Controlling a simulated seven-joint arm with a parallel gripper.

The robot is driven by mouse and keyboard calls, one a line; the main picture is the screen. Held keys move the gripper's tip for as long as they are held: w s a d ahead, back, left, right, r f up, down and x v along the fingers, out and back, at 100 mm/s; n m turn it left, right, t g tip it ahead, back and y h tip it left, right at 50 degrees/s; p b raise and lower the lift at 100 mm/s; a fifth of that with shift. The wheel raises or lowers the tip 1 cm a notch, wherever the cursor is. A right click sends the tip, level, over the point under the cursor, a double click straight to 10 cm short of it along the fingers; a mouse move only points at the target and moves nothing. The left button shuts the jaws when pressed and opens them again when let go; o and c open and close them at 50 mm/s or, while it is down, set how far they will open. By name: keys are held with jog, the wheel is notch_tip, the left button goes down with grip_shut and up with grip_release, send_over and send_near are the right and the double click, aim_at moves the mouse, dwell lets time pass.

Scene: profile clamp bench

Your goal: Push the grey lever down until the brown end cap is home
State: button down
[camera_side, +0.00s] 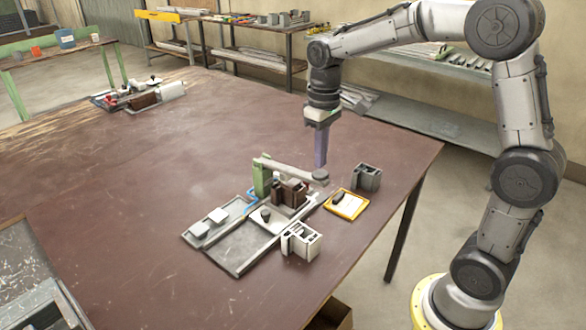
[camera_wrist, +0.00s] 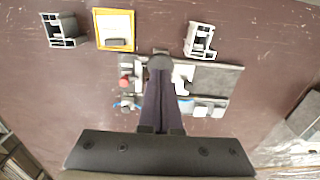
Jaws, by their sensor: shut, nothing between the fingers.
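The grey lever (camera_side: 290,168) runs from a green post (camera_side: 262,177) out to a dark round knob (camera_side: 320,175), nearly level and slightly lower at the knob. The brown end cap (camera_side: 291,192) sits in the fixture beneath the lever; its seating is hard to see. My gripper (camera_side: 320,165) is shut and empty, pointing down with its fingertips right over the knob. I cannot tell whether they touch it. In the wrist view, my gripper (camera_wrist: 160,80) reaches to the knob (camera_wrist: 160,62) and hides much of the lever.
The fixture's grey base plate (camera_side: 240,262) lies on the brown table (camera_side: 130,180). Grey profile pieces (camera_side: 367,177) (camera_side: 301,241) and a yellow-framed pad (camera_side: 347,204) stand close by. Another cluster of parts (camera_side: 140,95) is at the far left. The table's left middle is clear.

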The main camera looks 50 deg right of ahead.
jog(key=shift+r, duration=2.2)
jog(key=shift+a+r, duration=0.1)
jog(key=shift+r, duration=0.05)
jog(key=s+a+r+t, duration=0.2)
jog(key=s, duration=0.6)
jog(key=s+a+r+t, duration=0.2)
jog(key=s+t, duration=0.1)
jog(key=s, duration=0.6)
jog(key=s+f, duration=0.3)
jog(key=f, duration=0.2)
jog(key=shift+s+a+t, duration=0.2)
jog(key=shift+a+t, duration=0.1)
jog(key=shift+a, duration=0.1)
